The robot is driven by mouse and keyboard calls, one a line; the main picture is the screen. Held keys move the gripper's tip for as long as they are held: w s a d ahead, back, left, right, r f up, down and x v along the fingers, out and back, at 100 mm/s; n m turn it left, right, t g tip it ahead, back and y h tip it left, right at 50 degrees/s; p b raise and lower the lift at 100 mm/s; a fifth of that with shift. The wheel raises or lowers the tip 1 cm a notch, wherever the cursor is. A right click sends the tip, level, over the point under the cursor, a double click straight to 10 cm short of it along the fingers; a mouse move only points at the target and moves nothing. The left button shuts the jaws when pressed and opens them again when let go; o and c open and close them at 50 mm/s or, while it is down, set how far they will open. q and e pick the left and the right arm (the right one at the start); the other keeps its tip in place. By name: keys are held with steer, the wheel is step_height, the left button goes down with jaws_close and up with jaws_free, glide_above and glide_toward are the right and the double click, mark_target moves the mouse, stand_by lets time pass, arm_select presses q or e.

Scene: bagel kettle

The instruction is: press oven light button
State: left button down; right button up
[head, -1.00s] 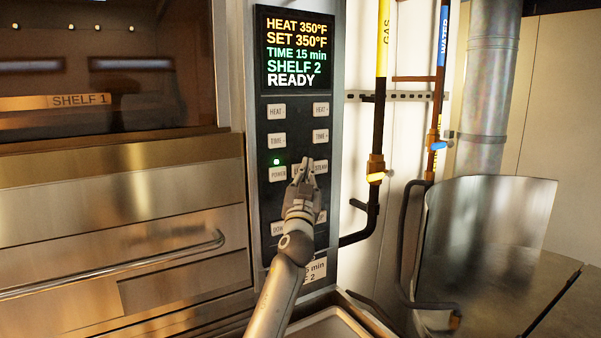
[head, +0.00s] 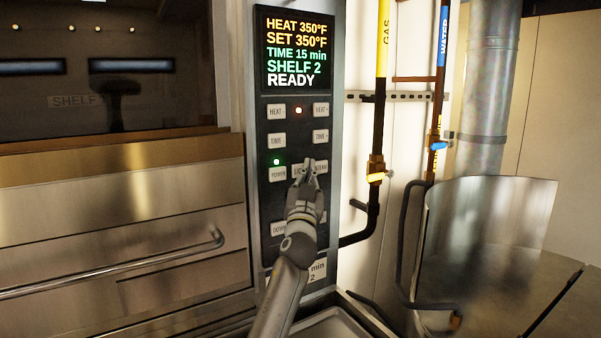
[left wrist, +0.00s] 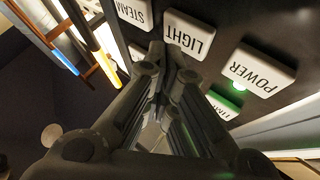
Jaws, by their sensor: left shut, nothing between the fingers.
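The white LIGHT button (left wrist: 188,34) is on the dark oven panel, between STEAM (left wrist: 133,12) and POWER (left wrist: 258,72) in the left wrist view. In the head view the LIGHT button (head: 297,171) is mostly hidden behind my left gripper (head: 309,166). My left gripper is shut and empty, its fingertips (left wrist: 172,52) at the edge of the LIGHT button; I cannot tell whether they touch it. The oven window (head: 110,115) is dark inside, with a dim SHELF sign. My right gripper is not in view.
The display (head: 297,50) reads READY. A green lamp (head: 277,161) glows above POWER and an orange lamp (head: 298,111) glows between the HEAT buttons. Gas (head: 377,120) and water (head: 438,110) pipes and a metal vessel (head: 485,230) stand to the right.

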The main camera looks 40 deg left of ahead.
arm_select(q)
steer(key=s+d, duration=0.2)
steer(key=d, duration=0.3)
steer(key=shift+d, duration=0.3)
steer(key=shift+s+f, duration=0.1)
stand_by(0.5)
